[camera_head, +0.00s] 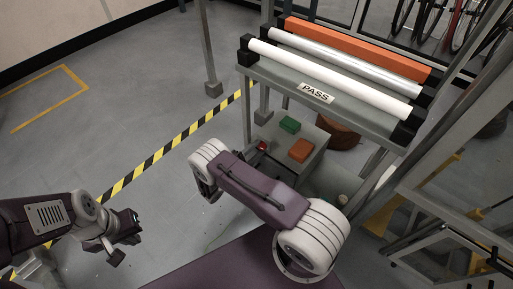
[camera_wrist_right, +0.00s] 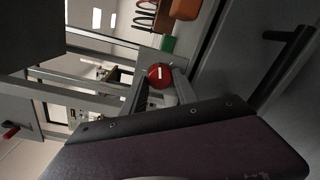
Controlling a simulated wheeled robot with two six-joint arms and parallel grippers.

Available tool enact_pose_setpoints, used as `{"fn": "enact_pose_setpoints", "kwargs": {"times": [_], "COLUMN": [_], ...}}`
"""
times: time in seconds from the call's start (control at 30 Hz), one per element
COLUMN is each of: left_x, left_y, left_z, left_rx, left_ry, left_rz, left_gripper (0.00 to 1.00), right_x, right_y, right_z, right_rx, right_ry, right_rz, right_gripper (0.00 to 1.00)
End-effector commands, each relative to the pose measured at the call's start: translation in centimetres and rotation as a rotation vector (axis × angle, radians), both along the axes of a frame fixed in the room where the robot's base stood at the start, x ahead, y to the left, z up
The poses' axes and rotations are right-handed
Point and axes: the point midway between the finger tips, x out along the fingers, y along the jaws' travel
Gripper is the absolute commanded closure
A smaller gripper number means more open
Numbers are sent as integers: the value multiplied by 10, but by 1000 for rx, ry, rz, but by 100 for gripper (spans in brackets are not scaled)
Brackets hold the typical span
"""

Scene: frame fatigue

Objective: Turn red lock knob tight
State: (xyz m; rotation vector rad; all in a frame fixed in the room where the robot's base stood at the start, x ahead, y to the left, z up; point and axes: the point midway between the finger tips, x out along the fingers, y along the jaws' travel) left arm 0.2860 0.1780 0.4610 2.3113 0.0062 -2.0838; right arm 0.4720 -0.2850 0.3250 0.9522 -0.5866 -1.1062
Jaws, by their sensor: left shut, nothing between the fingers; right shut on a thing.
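The red lock knob (camera_head: 262,146) shows in the head view as a small red spot on the grey frame, just beyond my right forearm. In the right wrist view the knob (camera_wrist_right: 160,76) is round, with a short white mark on its face. My right gripper (camera_wrist_right: 162,94) reaches to the knob and is shut on it; its fingers show only in part there, and my forearm hides them in the head view. My left gripper (camera_head: 122,240) is shut and empty, away from the frame at the lower left.
Above is a rack with white, silver and orange bars and a PASS plate (camera_head: 317,92). Striped tape (camera_head: 165,150) crosses the floor; the floor at left is clear.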

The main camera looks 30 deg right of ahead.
Motion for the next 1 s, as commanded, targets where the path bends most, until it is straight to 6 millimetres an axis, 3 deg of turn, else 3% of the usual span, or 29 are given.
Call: {"fn": "enact_pose_setpoints", "kwargs": {"times": [0.6, 1.0], "left_x": [0, 0], "left_y": [0, 0], "left_z": [33, 44], "left_rx": [0, 0], "left_ry": [0, 0], "left_rz": [0, 0], "left_gripper": [100, 100], "right_x": [-1, -2], "right_y": [0, 0], "right_z": [3, 2], "right_rx": [216, 305], "right_ry": [-517, -732], "right_rz": [0, 0], "right_gripper": [100, 100]}}
